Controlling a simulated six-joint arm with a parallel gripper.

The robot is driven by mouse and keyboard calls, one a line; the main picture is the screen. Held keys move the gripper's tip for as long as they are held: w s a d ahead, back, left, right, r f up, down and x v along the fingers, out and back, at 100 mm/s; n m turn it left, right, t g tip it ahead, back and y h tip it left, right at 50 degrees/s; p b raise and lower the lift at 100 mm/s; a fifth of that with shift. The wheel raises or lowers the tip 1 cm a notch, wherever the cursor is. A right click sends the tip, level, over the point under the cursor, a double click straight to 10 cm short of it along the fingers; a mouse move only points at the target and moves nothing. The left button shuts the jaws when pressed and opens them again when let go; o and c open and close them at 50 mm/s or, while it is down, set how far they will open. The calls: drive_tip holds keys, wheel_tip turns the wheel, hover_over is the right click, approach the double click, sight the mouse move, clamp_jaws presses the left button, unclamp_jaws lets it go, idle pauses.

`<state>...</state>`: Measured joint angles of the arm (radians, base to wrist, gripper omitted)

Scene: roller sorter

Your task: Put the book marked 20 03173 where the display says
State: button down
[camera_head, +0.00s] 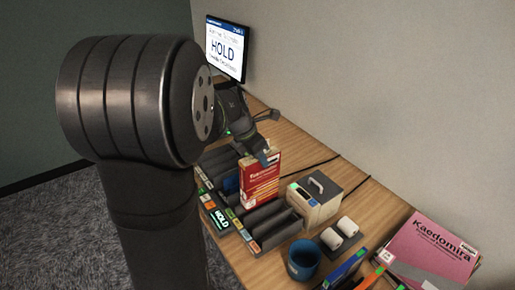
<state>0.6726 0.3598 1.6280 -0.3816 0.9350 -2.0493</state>
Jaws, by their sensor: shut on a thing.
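A red book (260,182) with a pale top band stands upright over the sorter; its number is too small to read. My gripper (268,157) is at its top edge and shut on it. The display (226,50) on the back wall side shows HOLD in large blue letters, with smaller blurred lines around it. The dark sorter (272,222) has several slots with small coloured labels along its front. One lit label (220,217) there reads HOLD. I cannot tell whether the book's lower edge is inside a slot.
Right of the sorter are a beige box with a handle (316,196), a blue cup (303,259) and two white rollers (338,233) on a dark base. A pink book, Kaedomira (433,247), lies at the right.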

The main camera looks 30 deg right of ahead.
sight(258, 174)
drive_tip(key=shift+f, duration=3.8)
drive_tip(key=c, duration=0.9)
unclamp_jaws()
drive_tip(key=v, duration=1.7)
drive_tip(key=shift+r, duration=0.2)
drive_tip(key=shift+f, duration=0.15)
drive_tip(key=x, duration=1.7)
drive_tip(key=shift+f, duration=0.15)
drive_tip(key=shift+r, duration=0.25)
